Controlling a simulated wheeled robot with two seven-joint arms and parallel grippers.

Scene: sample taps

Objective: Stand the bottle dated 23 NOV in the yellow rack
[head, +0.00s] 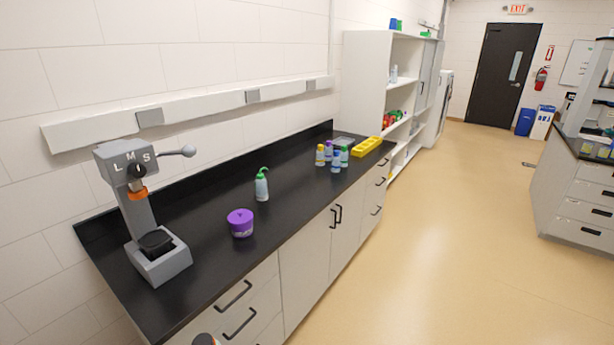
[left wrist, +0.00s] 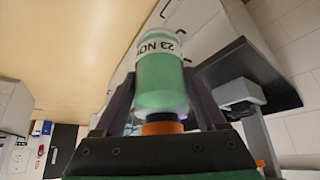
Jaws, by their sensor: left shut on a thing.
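My left gripper (left wrist: 160,84) is shut on a bottle (left wrist: 161,92) with a green body, a white label reading 23 NOV and an orange cap. The label reads upside down in the left wrist view, and the cap is on the side nearest the gripper's base. The yellow rack (head: 367,146) lies at the far right end of the black counter in the head view. Whether its places are filled is too small to tell. My right gripper is in neither view.
Several small bottles (head: 336,162) stand just left of the rack. A green-topped wash bottle (head: 262,186), a purple tub (head: 240,222) and a grey machine marked L M S (head: 148,215) stand along the counter (head: 205,215).

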